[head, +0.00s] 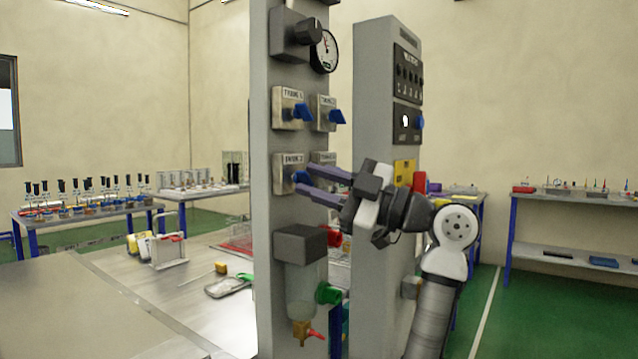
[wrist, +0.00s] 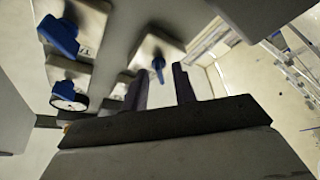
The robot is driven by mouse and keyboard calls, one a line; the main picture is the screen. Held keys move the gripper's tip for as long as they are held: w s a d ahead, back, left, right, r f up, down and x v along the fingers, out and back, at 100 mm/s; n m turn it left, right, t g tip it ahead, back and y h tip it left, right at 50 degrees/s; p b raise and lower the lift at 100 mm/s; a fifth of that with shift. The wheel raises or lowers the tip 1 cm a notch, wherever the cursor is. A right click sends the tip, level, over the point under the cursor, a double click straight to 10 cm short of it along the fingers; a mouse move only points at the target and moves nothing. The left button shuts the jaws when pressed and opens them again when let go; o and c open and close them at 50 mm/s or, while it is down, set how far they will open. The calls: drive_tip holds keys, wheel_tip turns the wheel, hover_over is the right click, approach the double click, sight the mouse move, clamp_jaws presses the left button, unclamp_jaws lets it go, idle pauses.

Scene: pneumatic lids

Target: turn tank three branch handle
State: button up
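A grey upright panel carries valve boxes with blue handles in two rows; their labels are too blurred to read surely. The lower-left box (head: 283,173) has a blue handle (head: 300,177), partly hidden by my fingers. My gripper (head: 304,180) reaches in from the right, its two purple-grey fingers apart at this handle. In the wrist view, my gripper (wrist: 161,74) is open, and a blue handle (wrist: 158,66) shows between the fingertips, with gaps on both sides. The lower-right box (head: 322,157) is partly covered by my upper finger.
Two more blue handles (head: 302,112) (head: 337,116) sit on the row above, below a gauge (head: 324,51). A dark-topped clear bowl (head: 301,285) hangs below. A second grey column (head: 375,140) stands just behind my gripper. Benches with equipment line the walls.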

drive_tip(key=b+v, duration=0.2)
drive_tip(key=v, duration=1.1)
drive_tip(key=shift+s+d+f, duration=0.15)
drive_tip(key=shift+d+f, duration=0.05)
drive_tip(key=shift+d, duration=0.15)
